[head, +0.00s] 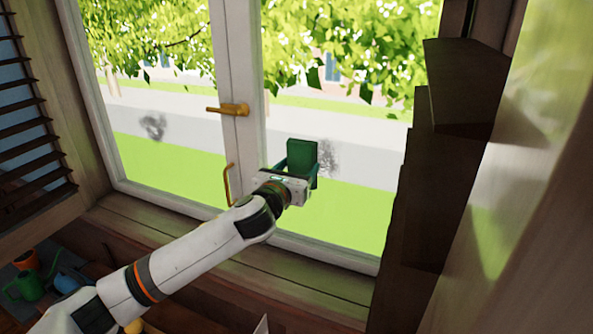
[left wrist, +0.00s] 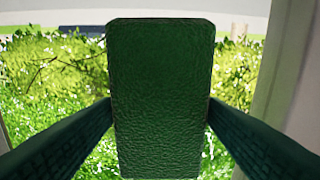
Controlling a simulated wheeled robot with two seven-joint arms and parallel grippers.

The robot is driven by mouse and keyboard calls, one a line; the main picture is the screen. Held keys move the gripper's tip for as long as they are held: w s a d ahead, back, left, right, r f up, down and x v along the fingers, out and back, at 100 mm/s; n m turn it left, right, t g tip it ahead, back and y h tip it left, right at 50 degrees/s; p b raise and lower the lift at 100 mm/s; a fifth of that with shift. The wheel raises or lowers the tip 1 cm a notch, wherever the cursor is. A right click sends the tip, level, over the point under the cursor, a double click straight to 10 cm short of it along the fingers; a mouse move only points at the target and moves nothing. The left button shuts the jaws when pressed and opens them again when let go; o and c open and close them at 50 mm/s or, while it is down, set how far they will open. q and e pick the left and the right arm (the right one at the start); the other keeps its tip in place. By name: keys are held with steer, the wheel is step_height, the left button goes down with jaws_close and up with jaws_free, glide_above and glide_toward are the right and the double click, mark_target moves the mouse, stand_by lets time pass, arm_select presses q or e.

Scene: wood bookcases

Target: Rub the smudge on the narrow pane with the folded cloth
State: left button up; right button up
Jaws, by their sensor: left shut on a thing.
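The folded cloth is a dark green block (head: 302,155), upright in front of the right pane (head: 350,205). My left gripper (head: 299,171) is shut on it, one finger on each side; in the left wrist view the cloth (left wrist: 160,95) fills the middle between the fingers. A grey smudge (head: 328,157) on the right pane shows just right of the cloth, perhaps partly hidden behind it. Another grey smudge (head: 153,126) is on the left pane (head: 150,165). I cannot tell whether the cloth touches the glass. My right gripper is not in view.
A white frame post with a brass handle (head: 230,109) stands between the panes, left of the cloth. A dark stepped wood piece (head: 430,190) borders the right pane. Below runs a wooden sill (head: 320,282). A green watering can (head: 27,286) and pots stand at lower left.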

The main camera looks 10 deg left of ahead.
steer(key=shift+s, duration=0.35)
arm_select(q)
steer(key=shift+w+d, duration=0.15)
steer(key=shift+w, duration=0.65)
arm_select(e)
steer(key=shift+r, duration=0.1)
arm_select(q)
steer(key=shift+d, duration=0.1)
